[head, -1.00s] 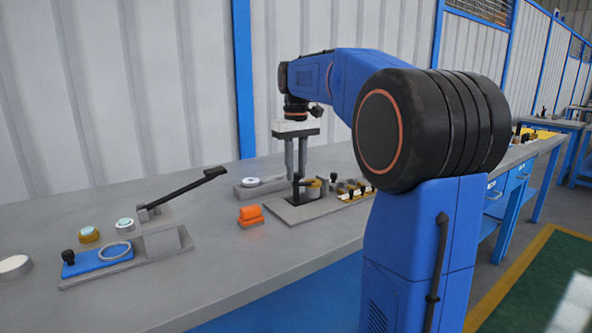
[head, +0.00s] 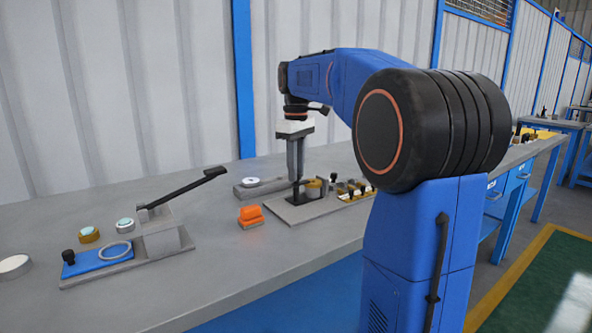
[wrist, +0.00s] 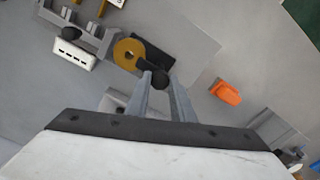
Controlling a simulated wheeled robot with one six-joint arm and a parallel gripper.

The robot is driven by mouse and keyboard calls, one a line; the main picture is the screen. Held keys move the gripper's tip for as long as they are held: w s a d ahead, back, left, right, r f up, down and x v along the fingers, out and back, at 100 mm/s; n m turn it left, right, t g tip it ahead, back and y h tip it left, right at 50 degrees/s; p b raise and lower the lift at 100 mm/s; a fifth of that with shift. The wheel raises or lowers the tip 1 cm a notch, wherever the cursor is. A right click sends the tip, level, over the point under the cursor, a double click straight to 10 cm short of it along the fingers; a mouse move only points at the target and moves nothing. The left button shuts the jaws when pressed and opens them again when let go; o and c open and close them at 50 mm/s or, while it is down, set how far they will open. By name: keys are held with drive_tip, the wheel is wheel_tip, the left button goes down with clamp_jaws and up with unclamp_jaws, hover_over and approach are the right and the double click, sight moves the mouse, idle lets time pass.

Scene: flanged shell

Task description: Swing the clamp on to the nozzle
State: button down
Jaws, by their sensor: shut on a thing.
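The fixture's grey base plate (head: 283,212) lies on the bench beneath my gripper (head: 297,180). In the wrist view my gripper (wrist: 160,84) is shut on the black knob (wrist: 160,78) of the clamp. The clamp's dark arm runs from the knob towards a gold ring-shaped part (wrist: 126,46), probably the nozzle, and overlaps its lower edge. A black flat block (wrist: 154,50) lies beside the ring. In the head view the gold part (head: 315,183) sits just right of the fingertips. The fingers partly hide the clamp there, and whether it is seated is unclear.
An orange block (head: 250,214) stands left of the plate and also shows in the wrist view (wrist: 226,93). A grey holder with a white disc (head: 250,182) is behind. A lever fixture (head: 158,235) stands left. A rack of small parts (head: 354,189) is right.

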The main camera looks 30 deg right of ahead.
drive_tip(key=c, duration=1.5)
unclamp_jaws()
drive_tip(key=shift+c, duration=0.2)
wheel_tip(320, 180, up, 17)
drive_tip(key=shift+r, duration=0.2)
